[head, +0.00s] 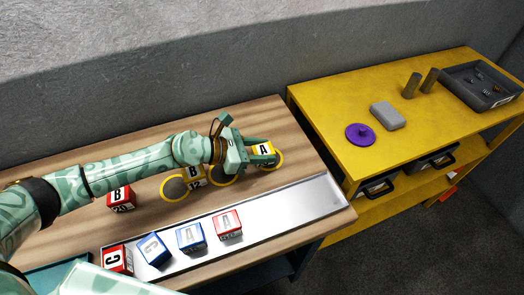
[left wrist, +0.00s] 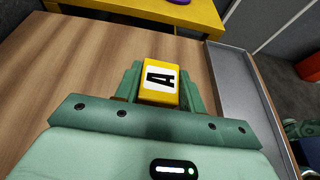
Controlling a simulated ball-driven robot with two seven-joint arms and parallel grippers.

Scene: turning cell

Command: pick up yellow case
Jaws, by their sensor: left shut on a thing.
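The yellow case (head: 263,149) has a white label with a black "A" and sits over a yellow-rimmed round dark spot at the right part of the wooden table. It also shows in the left wrist view (left wrist: 159,82), between the two green fingers. My left gripper (head: 261,156) is shut on this yellow case. I cannot tell whether the case touches the table. A second yellow case (head: 194,173), marked "B" and "12", stands on the table, partly behind my left arm. My right gripper does not show.
A metal tray (head: 290,214) along the front holds red and blue lettered cases. A red "B" case (head: 121,199) stands at the left. The yellow bench (head: 340,111) on the right bears a purple lidded disc (head: 360,134), a grey block (head: 387,116) and a dark bin (head: 480,84).

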